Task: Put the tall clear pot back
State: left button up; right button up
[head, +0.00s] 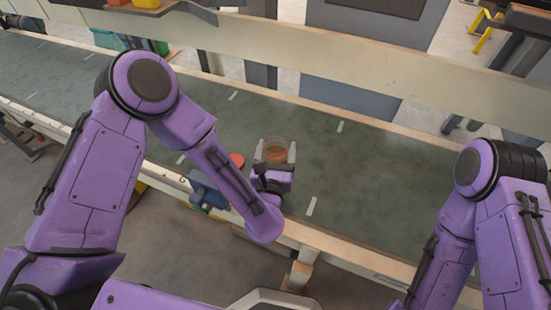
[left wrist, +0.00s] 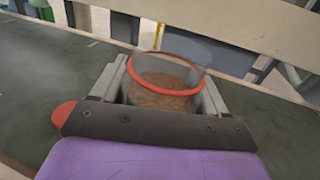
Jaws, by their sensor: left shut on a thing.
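The clear pot (head: 275,151) has see-through walls and brownish-orange contents inside. It also shows in the left wrist view (left wrist: 168,82), where an orange-red ring runs around it and the clear wall rises above the ring. My left gripper (head: 275,152) is shut on the pot, with one finger on each side of it. The pot is over the green conveyor belt; whether its base touches the belt is hidden. My right arm comes in at the right, but its gripper is out of view.
The green belt (head: 390,190) is mostly clear to the right. A red round thing (head: 237,160) and a blue block (head: 207,192) are left of the pot, near the belt's front edge. A pale rail (head: 340,70) runs behind. Teal and green containers (head: 108,40) stand at the far left.

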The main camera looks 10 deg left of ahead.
aim_at(276, 150)
pick_arm(q)
jog(key=w+f, duration=0.2)
jog(key=f, duration=0.1)
jog(key=shift+w+a+f, duration=0.15)
jog(key=shift+w+a, duration=0.15)
jog(key=shift+a, duration=0.05)
jog(key=f, duration=0.2)
jog(key=f+b, duration=0.1)
jog(key=f, duration=0.1)
jog(key=shift+w+a, duration=0.1)
jog(key=shift+w, duration=0.2)
jog(key=shift+r, duration=0.1)
jog(key=shift+f, duration=0.2)
jog(key=o, duration=1.1)
jog(key=shift+r, duration=0.35)
jog(key=s, duration=0.7)
jog(key=s+d, duration=0.1)
jog(key=s, duration=0.3)
jog(key=shift+f, duration=0.1)
jog(key=shift+s+a, duration=0.1)
jog(key=shift+s, duration=0.45)
